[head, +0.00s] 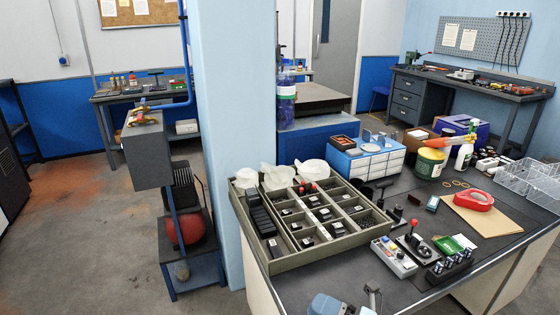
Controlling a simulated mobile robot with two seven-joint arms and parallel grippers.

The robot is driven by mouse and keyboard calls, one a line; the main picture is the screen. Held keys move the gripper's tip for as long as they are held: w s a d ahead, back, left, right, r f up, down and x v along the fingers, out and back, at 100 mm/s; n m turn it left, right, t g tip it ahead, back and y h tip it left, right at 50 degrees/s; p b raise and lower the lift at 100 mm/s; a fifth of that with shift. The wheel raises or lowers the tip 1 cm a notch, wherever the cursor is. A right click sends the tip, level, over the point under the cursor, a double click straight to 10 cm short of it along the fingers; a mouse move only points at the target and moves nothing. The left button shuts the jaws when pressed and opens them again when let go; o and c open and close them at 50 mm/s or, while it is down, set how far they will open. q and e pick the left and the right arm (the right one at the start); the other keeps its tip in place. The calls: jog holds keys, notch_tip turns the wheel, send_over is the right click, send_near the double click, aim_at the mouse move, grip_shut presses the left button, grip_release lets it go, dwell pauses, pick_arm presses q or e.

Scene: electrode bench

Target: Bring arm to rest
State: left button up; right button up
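What appears to be my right gripper (368,298) shows at the bottom edge, low at the near side of the bench (296,288). It is small and mostly cut off by the frame, so I cannot tell if its fingers are open or shut. I see nothing held in it. My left gripper is not in view. A grey-green compartment tray (284,266) with several black parts lies on the bench, beyond the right gripper.
A grey control box (394,257), a red-knobbed joystick (416,237) and a black holder (449,267) stand right of the tray. Clear plastic bins (527,182) are at the right. A pillar (232,100) rises behind the tray.

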jog(key=s+d+f+m+t+h, duration=0.1)
jog(key=s+d+f+m+h, duration=0.2)
jog(key=s+f+m+h, duration=0.5)
jog(key=s+d+f+m+h, duration=0.15)
jog(key=d+f+m, duration=0.3)
jog(key=m, duration=0.85)
jog(key=s+d+f+m+t+h, duration=0.1)
jog(key=s+d+f+m+h, duration=0.2)
jog(key=s+f+m+h, duration=0.45)
pick_arm(q)
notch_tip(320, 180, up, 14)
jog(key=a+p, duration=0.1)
jog(key=p, duration=1.7)
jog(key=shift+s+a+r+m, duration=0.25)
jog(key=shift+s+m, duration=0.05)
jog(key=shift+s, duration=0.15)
pick_arm(e)
notch_tip(320, 180, up, 14)
jog(key=w+d+m+y, duration=0.1)
jog(key=m, duration=0.1)
jog(key=shift+w, duration=0.2)
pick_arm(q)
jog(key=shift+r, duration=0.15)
pick_arm(e)
jog(key=shift+d, duration=0.1)
